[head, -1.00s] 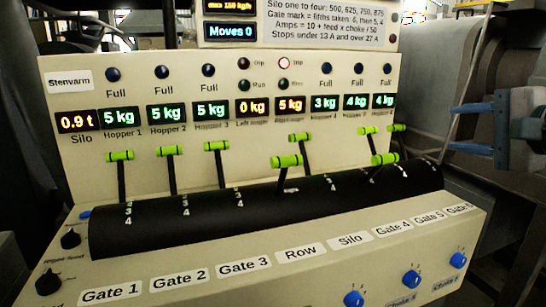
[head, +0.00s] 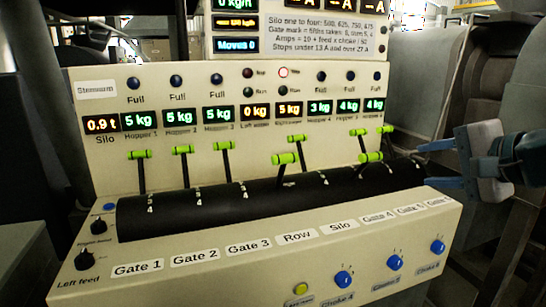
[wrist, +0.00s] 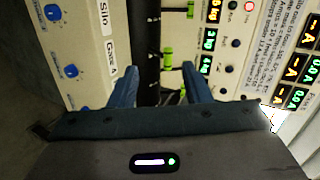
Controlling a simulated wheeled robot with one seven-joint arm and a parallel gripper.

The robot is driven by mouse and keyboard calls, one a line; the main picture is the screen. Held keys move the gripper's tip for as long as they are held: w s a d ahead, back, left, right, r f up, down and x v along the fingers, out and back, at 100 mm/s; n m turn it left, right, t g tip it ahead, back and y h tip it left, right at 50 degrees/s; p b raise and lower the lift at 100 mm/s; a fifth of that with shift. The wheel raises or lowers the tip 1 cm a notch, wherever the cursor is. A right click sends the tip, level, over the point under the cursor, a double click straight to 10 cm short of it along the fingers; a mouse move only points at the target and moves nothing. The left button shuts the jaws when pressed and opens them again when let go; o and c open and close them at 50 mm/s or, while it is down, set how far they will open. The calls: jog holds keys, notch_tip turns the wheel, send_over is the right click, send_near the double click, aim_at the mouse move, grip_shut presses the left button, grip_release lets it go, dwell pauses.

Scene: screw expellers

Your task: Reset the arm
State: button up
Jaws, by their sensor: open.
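My gripper (head: 432,164) is at the right of the head view, its two blue fingers apart and pointing left toward the panel. Nothing shows between the fingers. In the wrist view my gripper (wrist: 158,85) also has its fingers spread, with the panel and green-handled levers beyond them. The control panel (head: 300,235) has a row of levers with green handles, such as the Gate 1 lever (head: 140,154) and the lever near the right end (head: 370,157). The fingertips look close to the rightmost levers in the head view; whether they touch I cannot tell.
Blue knobs (head: 344,279) line the panel's lower right front, and black knobs (head: 86,259) its left end. A display board (head: 290,35) reading "Moves 0" stands above. Grey machinery (head: 425,90) is behind my gripper. The space in front of the panel looks clear.

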jog(key=s+a+f+n+g+h+p, duration=0.5)
jog(key=s+a+f+n+g+p, duration=0.4)
jog(key=p, duration=0.7)
jog(key=s+a+f+n, duration=0.3)
jog(key=shift+a+f, duration=0.3)
dwell(1.0)
